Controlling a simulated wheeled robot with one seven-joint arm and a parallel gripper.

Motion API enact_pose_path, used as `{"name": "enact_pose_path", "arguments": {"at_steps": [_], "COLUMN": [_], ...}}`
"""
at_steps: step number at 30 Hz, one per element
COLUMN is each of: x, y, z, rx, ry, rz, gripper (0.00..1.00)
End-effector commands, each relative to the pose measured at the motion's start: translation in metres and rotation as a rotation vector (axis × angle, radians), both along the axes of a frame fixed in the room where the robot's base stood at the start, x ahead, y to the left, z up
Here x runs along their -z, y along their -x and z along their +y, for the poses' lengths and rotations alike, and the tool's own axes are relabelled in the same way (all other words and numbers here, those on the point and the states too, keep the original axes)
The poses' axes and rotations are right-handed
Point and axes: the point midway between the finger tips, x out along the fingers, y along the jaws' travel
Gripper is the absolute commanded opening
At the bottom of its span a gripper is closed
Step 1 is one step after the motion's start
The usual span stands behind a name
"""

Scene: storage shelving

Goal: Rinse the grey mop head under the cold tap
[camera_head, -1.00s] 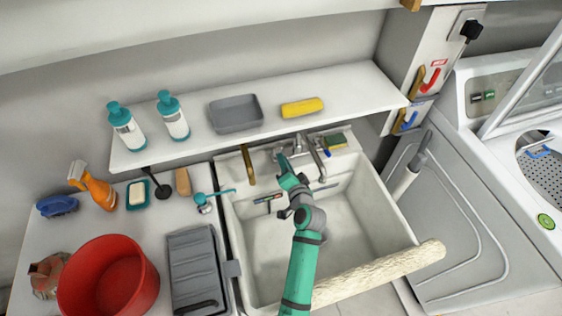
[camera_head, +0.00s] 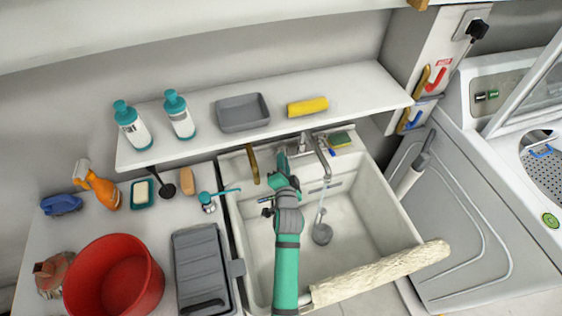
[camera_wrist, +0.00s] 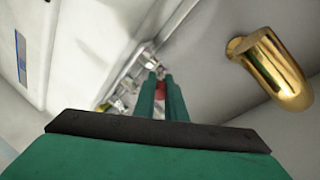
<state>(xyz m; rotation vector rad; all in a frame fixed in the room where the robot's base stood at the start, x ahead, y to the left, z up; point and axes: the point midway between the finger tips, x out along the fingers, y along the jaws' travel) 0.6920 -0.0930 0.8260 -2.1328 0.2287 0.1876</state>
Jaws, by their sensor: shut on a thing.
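My gripper (camera_head: 281,154) reaches over the sink to the left part of the metal tap (camera_head: 303,145). In the wrist view its green fingers (camera_wrist: 161,82) are close together, with a small red part (camera_wrist: 160,91) between them, apparently a tap handle. A thin pale streak like running water (camera_head: 321,212) falls from the spout. A round grey thing (camera_head: 322,235) lies under it on the basin floor; I cannot tell if it is the drain or a mop head. A cream fuzzy roller-shaped head (camera_head: 385,274) lies across the sink's front edge. No clearly grey mop head shows.
The white sink (camera_head: 365,225) has free room right of my arm. A red bucket (camera_head: 115,278) and a grey ribbed tray (camera_head: 200,268) stand left. A shelf (camera_head: 350,92) runs above the tap. A brass piece (camera_wrist: 270,65) shows close in the wrist view.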

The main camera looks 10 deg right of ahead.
Motion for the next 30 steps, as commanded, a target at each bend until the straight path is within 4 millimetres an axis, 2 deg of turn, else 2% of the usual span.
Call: {"name": "enact_pose_path", "arguments": {"at_steps": [2, 3, 5, 17, 20, 30], "x": [0.003, 0.003, 0.003, 0.0, -0.003, -0.016], "y": [0.001, 0.001, 0.001, 0.006, 0.018, 0.077], "z": [0.0, 0.0, -0.001, 0.001, 0.002, 0.008], "rx": [0.001, 0.001, 0.001, -0.001, 0.0, -0.001], "ry": [0.0, 0.0, 0.0, -0.001, -0.001, 0.0], "rz": [0.007, 0.007, 0.005, 0.002, 0.001, 0.003], "gripper": [0.0, 0.18, 0.29, 0.29, 0.29, 0.29]}}
